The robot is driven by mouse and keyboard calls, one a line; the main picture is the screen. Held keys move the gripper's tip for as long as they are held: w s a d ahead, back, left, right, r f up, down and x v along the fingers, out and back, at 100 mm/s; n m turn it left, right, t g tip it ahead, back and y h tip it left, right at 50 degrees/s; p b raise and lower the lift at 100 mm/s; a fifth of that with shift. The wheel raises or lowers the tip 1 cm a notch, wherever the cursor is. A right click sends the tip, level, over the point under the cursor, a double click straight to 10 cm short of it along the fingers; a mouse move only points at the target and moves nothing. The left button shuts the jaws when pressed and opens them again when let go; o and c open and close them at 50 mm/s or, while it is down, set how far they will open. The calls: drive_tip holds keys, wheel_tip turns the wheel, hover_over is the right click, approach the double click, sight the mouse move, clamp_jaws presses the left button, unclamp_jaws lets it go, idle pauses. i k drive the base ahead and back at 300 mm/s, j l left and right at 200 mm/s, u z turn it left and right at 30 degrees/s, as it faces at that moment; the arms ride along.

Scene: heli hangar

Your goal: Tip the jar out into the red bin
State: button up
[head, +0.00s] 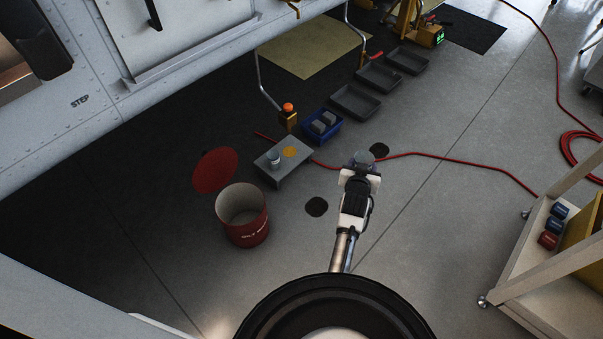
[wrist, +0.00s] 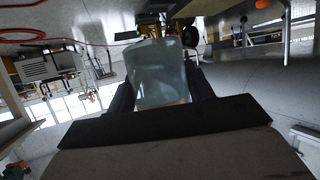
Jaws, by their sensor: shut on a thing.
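The red bin (head: 246,228) stands open-topped on the floor, left of centre in the head view; its pale inside shows. My gripper (head: 361,171) is to the right of the bin and well apart from it. It is shut on a greyish see-through jar (head: 363,157). In the wrist view the jar (wrist: 160,75) sits between the two dark fingers of my gripper (wrist: 162,90). I cannot tell what is in the jar. The wrist picture looks upside down, with the floor at the top.
A grey step (head: 288,173) with a small can (head: 273,157) stands behind the bin. Beyond it are a blue crate (head: 321,125) and several grey trays (head: 356,102). A red hose (head: 440,155) crosses the floor. A wheeled cart (head: 535,245) stands right. A red disc (head: 214,170) lies behind the bin.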

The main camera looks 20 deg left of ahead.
sight(245, 217)
drive_tip(key=k+j+u, duration=0.1)
drive_tip(key=k+j, duration=0.65)
drive_tip(key=k+l, duration=0.05)
drive_tip(key=k, duration=0.05)
